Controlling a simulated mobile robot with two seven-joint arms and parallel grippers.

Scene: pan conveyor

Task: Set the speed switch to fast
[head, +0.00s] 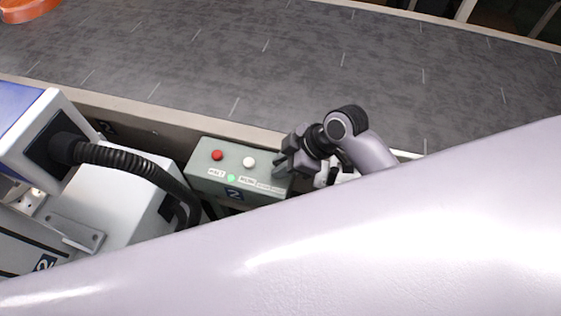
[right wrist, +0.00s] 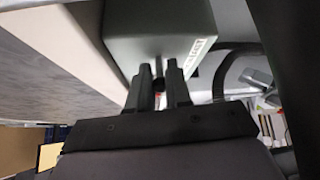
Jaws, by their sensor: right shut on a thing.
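My right gripper (head: 284,166) is at the right end of this box. In the right wrist view, my right gripper (right wrist: 160,78) has its two dark fingers close together against the box (right wrist: 160,35), shut on a small dark knob (right wrist: 159,85), seemingly the speed switch. The fingers hide most of it, so its setting cannot be read. My left gripper is not in view.
A white machine (head: 120,200) with a black ribbed hose (head: 130,158) stands left of the box. My own pale arm covers the lower right of the head view.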

